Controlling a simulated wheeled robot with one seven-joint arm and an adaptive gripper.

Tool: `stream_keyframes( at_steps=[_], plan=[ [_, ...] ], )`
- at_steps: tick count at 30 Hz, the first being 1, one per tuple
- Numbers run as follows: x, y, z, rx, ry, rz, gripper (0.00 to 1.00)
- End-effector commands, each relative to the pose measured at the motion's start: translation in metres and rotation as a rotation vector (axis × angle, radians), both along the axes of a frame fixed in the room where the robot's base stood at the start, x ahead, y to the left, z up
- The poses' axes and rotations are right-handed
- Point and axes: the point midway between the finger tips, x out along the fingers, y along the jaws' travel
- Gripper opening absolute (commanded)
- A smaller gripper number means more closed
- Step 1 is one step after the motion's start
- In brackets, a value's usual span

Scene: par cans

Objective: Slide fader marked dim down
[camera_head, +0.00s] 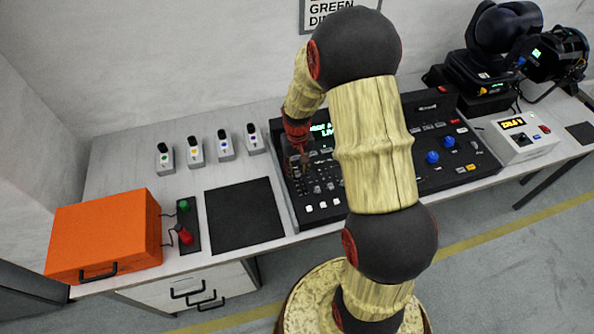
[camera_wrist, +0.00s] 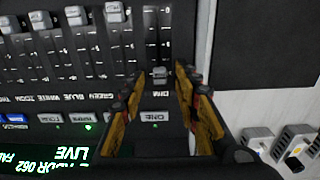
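The lighting console (camera_head: 432,180) stands on the table, partly hidden behind my arm in the head view. In the wrist view the console appears upside down, and the DIM label (camera_wrist: 160,95) reads at the right end of the fader row. The DIM fader cap (camera_wrist: 159,74) is a small grey cap close to its label, at the screen end of its slot. My gripper (camera_wrist: 161,80) is open, one finger on each side of this cap. I cannot tell whether either finger touches it. In the head view my gripper (camera_head: 299,162) is over the console's left part.
Other fader caps (camera_wrist: 75,15) sit at the far end of their slots from the labels. A black mat (camera_head: 244,215), an orange case (camera_head: 104,236) and several small switch boxes (camera_head: 195,152) are left of the console. A white box (camera_head: 518,137) is on the right.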

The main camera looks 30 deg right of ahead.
Motion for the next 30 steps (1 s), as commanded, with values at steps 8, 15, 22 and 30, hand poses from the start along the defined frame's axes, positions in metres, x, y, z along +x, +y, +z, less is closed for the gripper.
stream_keyframes(
  at_steps=[8,15,22,30],
  plan=[
    [0.0001,0.0000,-0.0050,0.000,-0.001,0.000,0.32],
    [0.0001,0.0000,-0.0048,0.000,0.000,0.000,0.23],
    [0.0001,0.0000,-0.0048,0.000,0.000,0.000,0.10],
    [0.0001,0.0000,-0.0047,0.000,0.000,0.000,0.00]
  ],
)
